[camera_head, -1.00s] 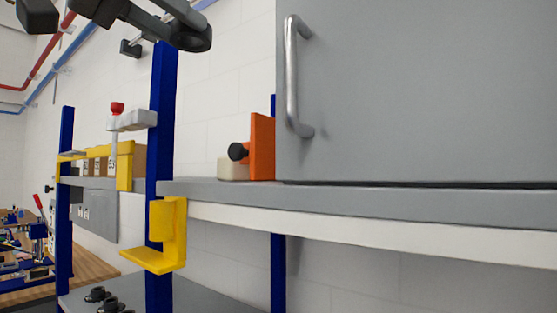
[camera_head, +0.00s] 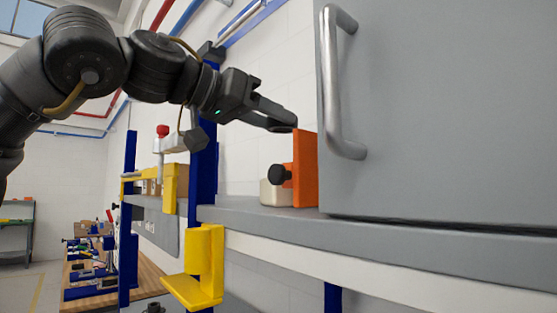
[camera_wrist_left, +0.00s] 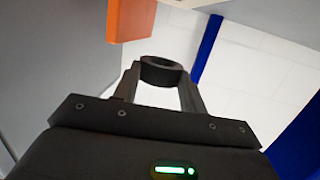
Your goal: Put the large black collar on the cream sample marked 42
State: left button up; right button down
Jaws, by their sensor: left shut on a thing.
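My left gripper (camera_head: 284,122) is shut on a black ring-shaped collar (camera_wrist_left: 161,68), which sits between the fingertips in the left wrist view. In the head view the collar cannot be told from the dark fingers. The gripper is above the grey shelf, near the top of an upright orange plate (camera_head: 306,170). A low cream block (camera_head: 274,194) stands on the shelf beside the plate, below the gripper. No number on it can be read. My right gripper is out of view.
A black knob (camera_head: 279,174) juts from the orange plate. A large grey cabinet with a metal handle (camera_head: 340,85) closes off the right. A blue post (camera_head: 203,150) and a yellow bracket (camera_head: 205,265) stand left of the shelf (camera_head: 250,214). Labelled boxes sit farther left.

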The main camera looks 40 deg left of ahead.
pick_arm(q)
jog(key=w+f, duration=0.1)
jog(key=w+a+f, duration=0.1)
jog(key=f, duration=0.1)
jog(key=shift+w+a+f+p, duration=0.1)
jog(key=shift+a+f+p, duration=0.15)
jog(key=shift+p, duration=0.15)
jog(key=shift+w+d+f, duration=0.1)
jog(key=shift+w+f, duration=0.05)
jog(key=shift+f, duration=0.05)
jog(key=shift+w+f, duration=0.1)
jog(key=f, duration=0.3)
jog(key=shift+w+a+f+p, duration=0.15)
jog(key=shift+w+a+p, duration=0.1)
jog(key=shift+p, duration=0.15)
jog(key=shift+a+f, duration=0.1)
jog(key=shift+f, duration=0.15)
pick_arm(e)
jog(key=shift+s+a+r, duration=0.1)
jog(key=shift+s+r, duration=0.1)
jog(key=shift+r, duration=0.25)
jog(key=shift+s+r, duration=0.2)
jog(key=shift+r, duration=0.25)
pick_arm(q)
jog(key=shift+s, duration=0.1)
